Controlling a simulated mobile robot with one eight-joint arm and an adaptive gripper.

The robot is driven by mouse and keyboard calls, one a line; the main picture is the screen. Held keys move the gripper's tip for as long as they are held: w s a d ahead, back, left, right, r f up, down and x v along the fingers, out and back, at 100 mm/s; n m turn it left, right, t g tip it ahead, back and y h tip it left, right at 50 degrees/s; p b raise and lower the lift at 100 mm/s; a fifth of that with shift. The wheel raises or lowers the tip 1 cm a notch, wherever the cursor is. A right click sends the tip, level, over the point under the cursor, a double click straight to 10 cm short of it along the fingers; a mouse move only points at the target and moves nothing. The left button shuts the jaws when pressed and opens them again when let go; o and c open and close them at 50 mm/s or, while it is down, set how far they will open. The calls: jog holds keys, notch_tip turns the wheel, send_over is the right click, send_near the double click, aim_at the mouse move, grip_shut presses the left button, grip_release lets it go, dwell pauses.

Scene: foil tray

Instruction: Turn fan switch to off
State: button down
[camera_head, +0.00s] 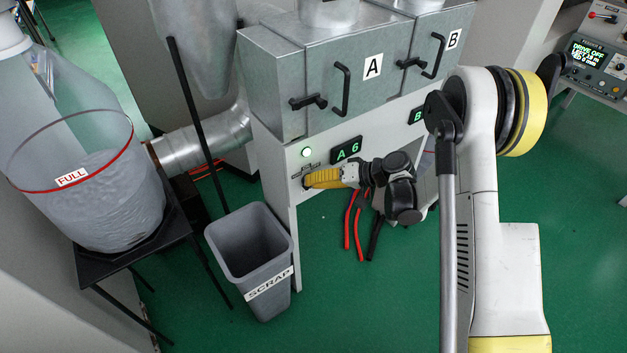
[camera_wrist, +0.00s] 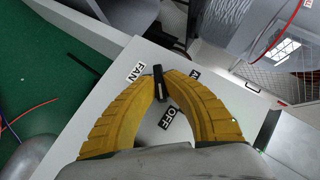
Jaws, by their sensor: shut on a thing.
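The fan switch (camera_wrist: 158,82) is a small black lever on a white panel, seen in the wrist view between labels reading FAN (camera_wrist: 136,72) and OFF (camera_wrist: 180,122). Another label beside it is partly hidden behind a finger. My gripper (camera_wrist: 162,86) has its two yellow fingers closed in on the lever from both sides. The fingers hide the switch there. I cannot tell exactly which label the lever points to.
Metal boxes A (camera_head: 352,85) and B (camera_head: 446,50) with black handles sit above the panel. A grey SCRAP bin (camera_head: 238,247) stands left of it. A bag marked FULL (camera_head: 85,205) is at far left.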

jog(key=shift+h, duration=0.3)
dwell(0.4)
jog(key=c, duration=1.5)
grip_release()
jog(key=v, duration=1.2)
jog(key=shift+s, duration=0.1)
jog(key=shift+a, duration=0.1)
